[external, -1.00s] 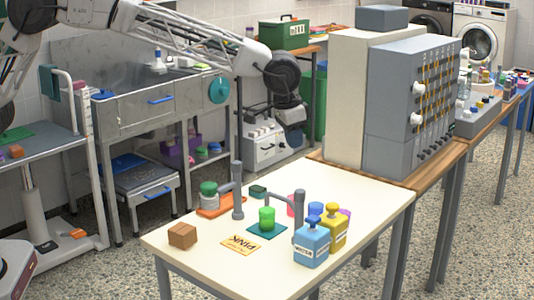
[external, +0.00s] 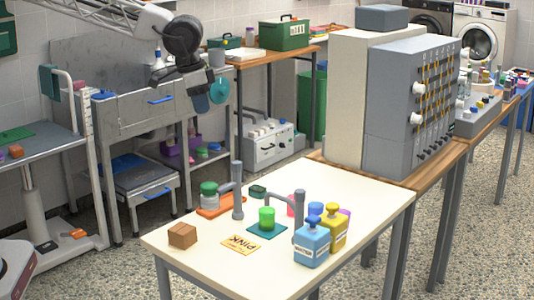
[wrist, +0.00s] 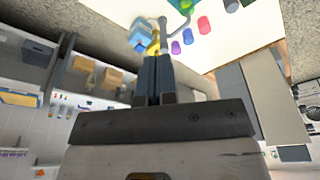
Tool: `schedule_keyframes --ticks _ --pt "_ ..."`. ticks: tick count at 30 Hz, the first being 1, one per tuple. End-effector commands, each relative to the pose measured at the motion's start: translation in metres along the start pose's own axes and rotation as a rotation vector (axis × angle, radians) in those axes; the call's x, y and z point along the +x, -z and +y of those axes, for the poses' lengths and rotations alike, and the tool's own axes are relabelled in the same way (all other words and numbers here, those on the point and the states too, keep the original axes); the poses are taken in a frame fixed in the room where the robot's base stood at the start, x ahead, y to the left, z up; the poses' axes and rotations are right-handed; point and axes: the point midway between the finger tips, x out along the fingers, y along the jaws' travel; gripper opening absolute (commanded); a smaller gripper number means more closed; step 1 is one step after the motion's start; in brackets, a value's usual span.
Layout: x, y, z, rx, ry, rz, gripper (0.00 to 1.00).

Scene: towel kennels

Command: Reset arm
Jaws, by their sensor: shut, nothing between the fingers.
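My gripper (external: 201,104) hangs in the air in front of the metal sink unit in the external view, well behind and left of the cream table (external: 185,241). In the wrist view my gripper (wrist: 153,58) has its two dark fingers together with nothing between them. The arm reaches in from the upper left.
The metal sink unit (external: 140,112) and the turquoise disc (external: 219,91) are close to my gripper in the picture. A large grey panel box (external: 395,110) stands behind the table at right. A yellow PINK card (external: 240,245) lies on the table.

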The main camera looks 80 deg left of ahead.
Motion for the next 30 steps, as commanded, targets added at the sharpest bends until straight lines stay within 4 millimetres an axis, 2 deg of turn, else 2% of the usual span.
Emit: schedule_keyframes --ticks 1,12,21,30 --pt "-0.006 -0.013 -0.002 0.003 -0.001 0.001 0.0" --pt "-0.036 -0.098 -0.018 0.032 -0.008 0.006 0.0" --pt "-0.05 -0.171 -0.03 0.056 -0.013 0.008 0.0" --pt "-0.056 -0.244 -0.041 0.079 -0.018 0.01 0.0"
